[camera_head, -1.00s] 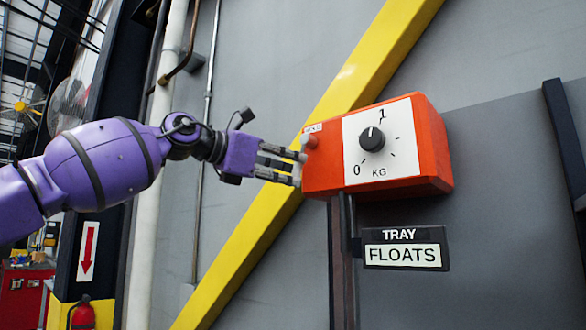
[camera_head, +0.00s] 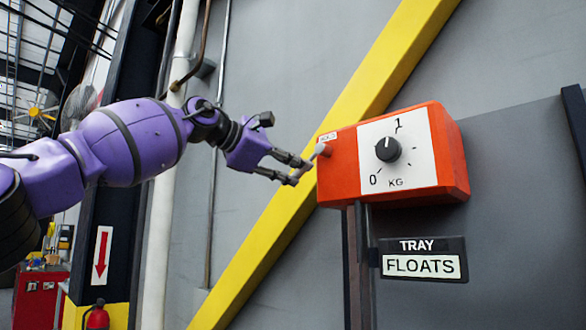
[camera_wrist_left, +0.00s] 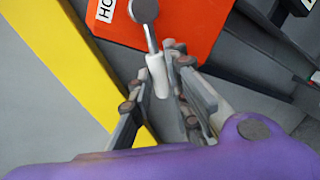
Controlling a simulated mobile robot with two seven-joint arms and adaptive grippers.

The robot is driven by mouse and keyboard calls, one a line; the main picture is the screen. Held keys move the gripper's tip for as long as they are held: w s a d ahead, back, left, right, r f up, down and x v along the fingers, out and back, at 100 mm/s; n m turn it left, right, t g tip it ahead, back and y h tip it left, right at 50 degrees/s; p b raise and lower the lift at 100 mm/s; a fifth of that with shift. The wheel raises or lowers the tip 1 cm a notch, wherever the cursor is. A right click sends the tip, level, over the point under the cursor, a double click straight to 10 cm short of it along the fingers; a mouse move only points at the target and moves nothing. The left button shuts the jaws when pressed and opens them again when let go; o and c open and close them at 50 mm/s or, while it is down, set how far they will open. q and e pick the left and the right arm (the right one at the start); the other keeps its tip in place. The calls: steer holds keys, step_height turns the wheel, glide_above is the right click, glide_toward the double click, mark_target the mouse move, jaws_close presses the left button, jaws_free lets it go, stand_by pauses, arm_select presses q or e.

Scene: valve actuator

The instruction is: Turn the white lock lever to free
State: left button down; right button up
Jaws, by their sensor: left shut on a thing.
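The white lock lever (camera_wrist_left: 157,75) hangs from a round grey pivot (camera_wrist_left: 143,12) on the orange box in the left wrist view. In the head view its pivot end (camera_head: 322,150) shows at the left of the orange box (camera_head: 338,178), and the fingers partly hide the rest. My left gripper (camera_head: 296,174) is shut on the lever, with fingers on both sides of it (camera_wrist_left: 161,82) in the wrist view. A label that looks like "HOLD" (camera_head: 327,137) sits above the lever. My right gripper is not in view.
The box has a black dial (camera_head: 388,148) on a white panel marked 0, 1 and KG. It stands on a dark post (camera_head: 357,265) with a "TRAY FLOATS" sign (camera_head: 424,259). A yellow diagonal beam (camera_head: 253,246) runs behind on the grey wall.

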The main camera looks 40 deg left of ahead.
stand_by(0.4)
arm_select(q)
steer(key=c, duration=1.7)
jaws_free()
steer(key=shift+o, duration=0.2)
steer(key=shift+s, duration=0.1)
steer(key=v, duration=1.2)
